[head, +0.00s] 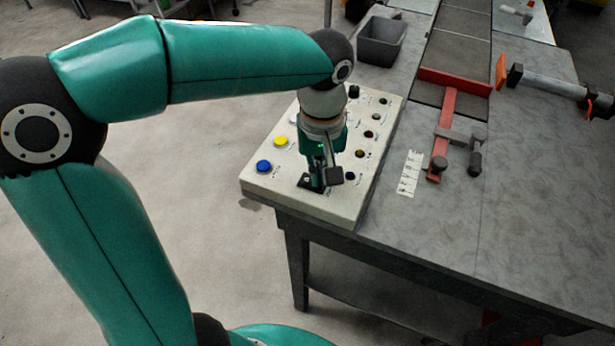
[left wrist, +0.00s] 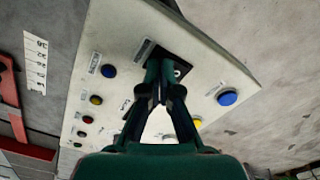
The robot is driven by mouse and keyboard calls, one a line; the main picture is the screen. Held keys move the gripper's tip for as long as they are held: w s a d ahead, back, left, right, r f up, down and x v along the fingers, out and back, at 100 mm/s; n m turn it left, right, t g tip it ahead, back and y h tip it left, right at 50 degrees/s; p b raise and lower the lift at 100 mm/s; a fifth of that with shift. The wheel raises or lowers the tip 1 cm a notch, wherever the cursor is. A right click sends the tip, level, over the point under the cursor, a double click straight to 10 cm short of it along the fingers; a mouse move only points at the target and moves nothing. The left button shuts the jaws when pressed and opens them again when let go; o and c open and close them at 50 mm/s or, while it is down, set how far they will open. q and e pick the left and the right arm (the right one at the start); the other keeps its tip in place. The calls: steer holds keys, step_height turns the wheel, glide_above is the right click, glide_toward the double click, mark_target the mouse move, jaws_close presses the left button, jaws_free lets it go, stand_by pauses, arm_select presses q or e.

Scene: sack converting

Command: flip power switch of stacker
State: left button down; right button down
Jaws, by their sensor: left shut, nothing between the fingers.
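A pale control panel (head: 270,183) lies on the near left corner of the grey table. My left gripper (head: 321,180) points down over its front part, shut and empty. A black switch plate (head: 307,182) sits at the fingertips. In the left wrist view the plate (left wrist: 183,68) shows just beyond the closed fingers (left wrist: 160,82). The fingers hide most of the switch, so its position and any contact cannot be told. My right gripper is in neither view.
A blue button (head: 264,167) and a yellow button (head: 280,142) are left of the gripper. Several small dark buttons line the panel's right side. A white label strip (head: 409,173), a red guide frame (head: 447,125) and a grey bin (head: 381,42) are beyond.

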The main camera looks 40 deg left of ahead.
arm_select(q)
steer(key=shift+f+b, duration=0.4)
steer(key=shift+f, duration=0.1)
steer(key=shift+r, duration=0.15)
step_height(320, 180, up, 7)
steer(key=p, duration=0.6)
stand_by(0.6)
